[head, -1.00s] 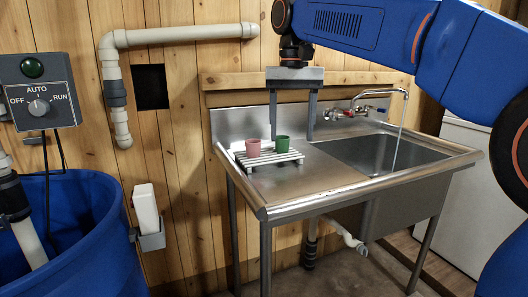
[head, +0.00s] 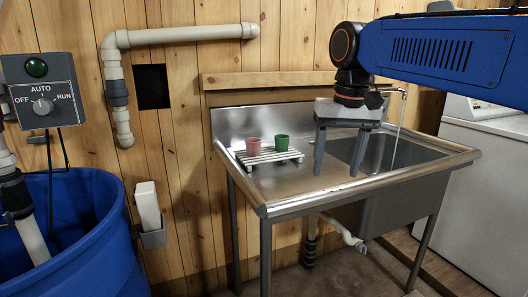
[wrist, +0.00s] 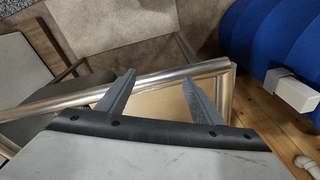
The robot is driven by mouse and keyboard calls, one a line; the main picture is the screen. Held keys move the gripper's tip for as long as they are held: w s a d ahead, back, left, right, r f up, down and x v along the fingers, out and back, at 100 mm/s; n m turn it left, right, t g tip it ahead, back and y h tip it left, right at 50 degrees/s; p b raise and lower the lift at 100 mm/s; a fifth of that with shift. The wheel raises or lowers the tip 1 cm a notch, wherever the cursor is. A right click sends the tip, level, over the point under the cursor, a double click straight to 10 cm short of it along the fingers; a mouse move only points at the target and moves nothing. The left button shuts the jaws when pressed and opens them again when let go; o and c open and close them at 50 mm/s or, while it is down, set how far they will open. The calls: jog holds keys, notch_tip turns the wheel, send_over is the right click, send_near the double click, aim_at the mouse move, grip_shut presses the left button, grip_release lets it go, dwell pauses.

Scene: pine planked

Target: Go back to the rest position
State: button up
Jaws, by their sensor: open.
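My gripper (head: 337,172) is open and empty, its two fingers pointing down above the front part of the steel sink unit (head: 290,190). In the wrist view its fingers (wrist: 160,95) are spread apart with nothing between them, over the unit's metal rim (wrist: 170,75). A pink cup (head: 253,146) and a green cup (head: 282,143) stand upright on a white slatted rack (head: 270,157) on the drainboard, left of my gripper and apart from it.
Water runs from the tap (head: 398,110) into the basin (head: 375,155), partly hidden behind my gripper. A blue barrel (head: 75,220) and a control box with a dial (head: 40,95) are at left. A white appliance (head: 485,180) stands at right.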

jog(key=s+d+f+t, duration=0.1)
jog(key=s+d+f, duration=0.5)
jog(key=s+f, duration=0.3)
jog(key=s+d+f+t, duration=0.2)
jog(key=s+d+f, duration=0.4)
jog(key=f, duration=0.9)
jog(key=s, duration=0.3)
jog(key=shift+s+d, duration=0.15)
jog(key=shift+s, duration=0.2)
